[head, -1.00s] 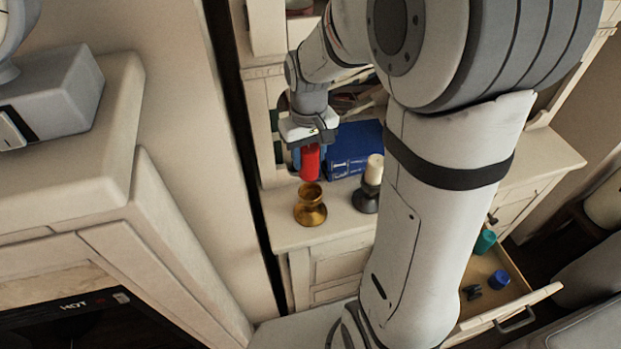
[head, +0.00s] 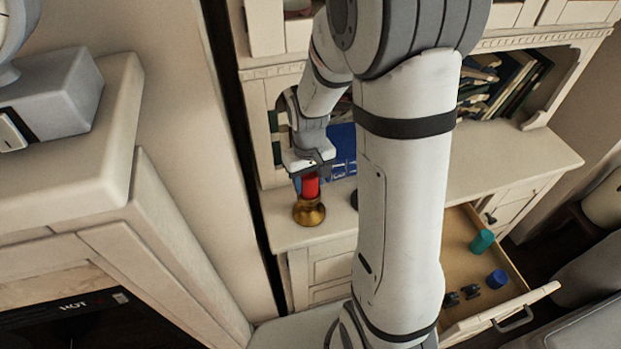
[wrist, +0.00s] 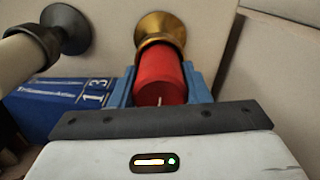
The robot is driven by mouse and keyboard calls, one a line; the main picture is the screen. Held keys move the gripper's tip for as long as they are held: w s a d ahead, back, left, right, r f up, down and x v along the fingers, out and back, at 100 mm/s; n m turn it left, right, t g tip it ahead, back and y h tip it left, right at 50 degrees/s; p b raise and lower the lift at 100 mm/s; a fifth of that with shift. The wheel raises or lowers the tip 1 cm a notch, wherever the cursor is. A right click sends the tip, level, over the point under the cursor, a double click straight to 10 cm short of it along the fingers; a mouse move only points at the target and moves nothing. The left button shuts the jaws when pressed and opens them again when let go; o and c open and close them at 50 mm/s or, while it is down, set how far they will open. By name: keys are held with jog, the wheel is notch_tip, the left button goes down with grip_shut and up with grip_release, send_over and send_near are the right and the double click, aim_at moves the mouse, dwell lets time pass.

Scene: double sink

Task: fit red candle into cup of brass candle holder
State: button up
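The red candle (head: 310,185) is upright under my gripper (head: 310,175), directly above the brass candle holder (head: 309,213). In the wrist view, the blue fingers of my gripper (wrist: 160,82) are closed on both sides of the red candle (wrist: 160,72). The candle's far end meets the cup of the brass holder (wrist: 162,27) and looks lined up with it. The cup rim hides that end, so I cannot tell how deep it sits. The holder stands upright on the cabinet top.
A dark candle holder (wrist: 66,27) with a pale candle (wrist: 22,62) stands close by, mostly hidden behind my arm in the head view. A blue book (wrist: 60,106) is behind. An open drawer (head: 470,262) holds teal and blue items. The right countertop (head: 510,165) is clear.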

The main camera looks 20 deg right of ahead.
jog(key=o, duration=0.5)
jog(key=shift+c, duration=0.2)
jog(key=shift+w+r, duration=0.1)
jog(key=shift+r, duration=0.5)
jog(key=r, duration=1.1)
jog(key=shift+s, duration=0.2)
jog(key=s+r+m+t, duration=0.1)
jog(key=s+r+t, duration=0.2)
jog(key=s, duration=1.1)
jog(key=shift+d+r+m, duration=0.2)
jog(key=shift+r+m, duration=0.2)
jog(key=shift+r, duration=0.05)
